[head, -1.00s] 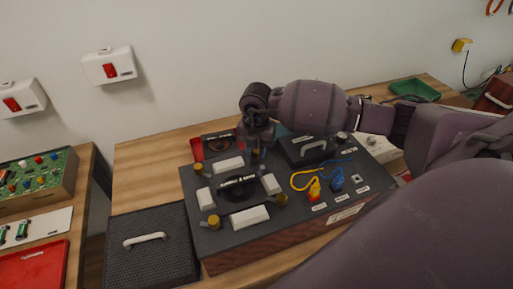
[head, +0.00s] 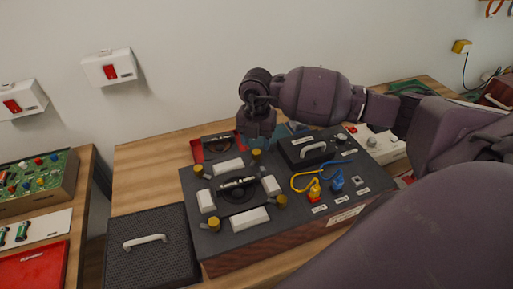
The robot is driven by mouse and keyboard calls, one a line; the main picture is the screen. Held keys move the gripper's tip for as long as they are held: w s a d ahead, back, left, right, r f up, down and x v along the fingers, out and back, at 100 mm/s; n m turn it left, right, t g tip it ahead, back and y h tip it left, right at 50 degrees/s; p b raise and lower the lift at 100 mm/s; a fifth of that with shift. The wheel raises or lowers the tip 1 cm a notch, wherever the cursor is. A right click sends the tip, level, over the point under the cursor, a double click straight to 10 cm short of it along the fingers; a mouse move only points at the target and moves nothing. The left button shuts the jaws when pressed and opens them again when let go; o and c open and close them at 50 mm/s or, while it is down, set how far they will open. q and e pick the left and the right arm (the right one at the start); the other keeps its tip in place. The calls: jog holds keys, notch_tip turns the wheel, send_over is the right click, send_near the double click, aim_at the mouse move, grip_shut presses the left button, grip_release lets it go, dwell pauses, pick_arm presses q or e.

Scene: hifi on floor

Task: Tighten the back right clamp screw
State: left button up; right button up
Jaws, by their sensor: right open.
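The hifi box (head: 285,240) has a dark top with a round driver (head: 238,190) framed by several white bars. Brass-yellow clamp screws stand at its corners. The back right clamp screw (head: 256,154) shows just below my right gripper (head: 257,143). The gripper points down, and a small gap seems to part it from the screw; its fingertips are dark and hard to make out. The back left screw (head: 199,169), front right screw (head: 281,201) and front left screw (head: 213,223) stand free. My left gripper is out of view.
A black handled block (head: 308,149) sits on the box right of the gripper, with yellow and blue cables (head: 322,186) in front. A red tray (head: 214,147) lies behind the box. A black mesh case (head: 150,255) stands at left. Bare wood (head: 145,175) shows behind that case.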

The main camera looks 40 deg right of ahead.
aim_at(257, 151)
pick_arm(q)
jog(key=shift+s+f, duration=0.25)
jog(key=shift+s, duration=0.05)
pick_arm(e)
notch_tip(257, 151, up, 7)
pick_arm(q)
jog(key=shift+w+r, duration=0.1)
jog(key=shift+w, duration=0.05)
pick_arm(e)
jog(key=shift+f, duration=0.15)
